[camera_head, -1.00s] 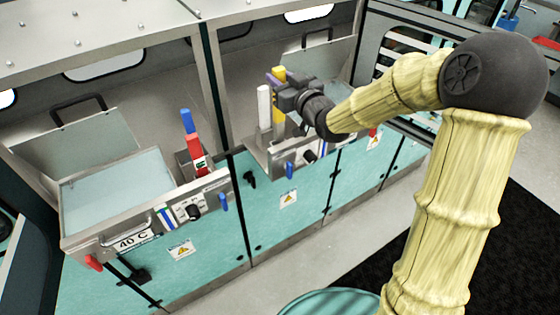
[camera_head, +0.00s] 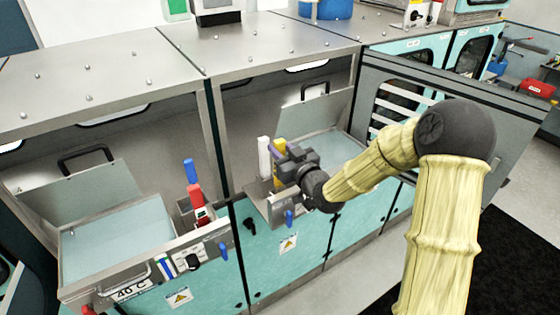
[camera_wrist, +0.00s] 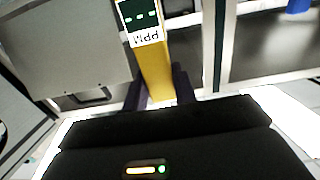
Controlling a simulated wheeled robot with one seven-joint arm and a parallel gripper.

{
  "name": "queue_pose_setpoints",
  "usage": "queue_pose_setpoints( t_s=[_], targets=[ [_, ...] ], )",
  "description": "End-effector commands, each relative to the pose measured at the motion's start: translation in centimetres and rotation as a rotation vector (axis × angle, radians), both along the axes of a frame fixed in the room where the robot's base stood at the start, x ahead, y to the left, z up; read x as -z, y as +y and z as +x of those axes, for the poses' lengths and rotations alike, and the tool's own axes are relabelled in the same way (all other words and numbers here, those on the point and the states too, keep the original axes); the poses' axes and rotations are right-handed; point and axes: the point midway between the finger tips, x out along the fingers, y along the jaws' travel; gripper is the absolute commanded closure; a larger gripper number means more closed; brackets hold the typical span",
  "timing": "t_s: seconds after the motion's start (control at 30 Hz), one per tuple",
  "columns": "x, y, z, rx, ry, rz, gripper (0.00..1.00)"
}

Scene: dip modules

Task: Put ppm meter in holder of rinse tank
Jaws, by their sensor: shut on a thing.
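My gripper (camera_head: 281,160) is shut on the yellow ppm meter (camera_head: 279,145), which stands roughly upright. In the wrist view, the yellow meter (camera_wrist: 154,72) sits between my dark fingers (camera_wrist: 160,90), its "PPM" label and dark display upside down in the picture. The meter is at the metal holder (camera_head: 259,192) on the left side of the right-hand tank (camera_head: 330,142), just right of a white stick (camera_head: 264,157) standing there. My gripper hides the meter's lower part, so I cannot tell whether it is inside the holder.
The left tank (camera_head: 115,240) is labelled 40 C; red and blue devices (camera_head: 195,197) stand in its holder. A raised lid (camera_head: 318,113) is behind the right tank. A metal post (camera_head: 218,130) divides the bays. A blue knob (camera_head: 289,219) is on the front below my gripper.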

Motion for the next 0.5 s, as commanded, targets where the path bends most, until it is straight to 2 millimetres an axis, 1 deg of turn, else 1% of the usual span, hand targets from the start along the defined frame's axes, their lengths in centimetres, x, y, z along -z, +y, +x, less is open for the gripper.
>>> queue_pose_setpoints(
  t_s=[0.07,0.17,0.4,0.5],
  targets=[
    [0.1,0.1,0.0,-0.002,0.001,0.001,0.91],
    [0.7,0.2,0.0,-0.003,0.003,0.001,0.91],
    [3.3,0.2,0.0,-0.002,0.004,0.002,0.91],
    [4.0,0.2,-0.1,-0.002,0.002,0.001,0.91]
  ],
)
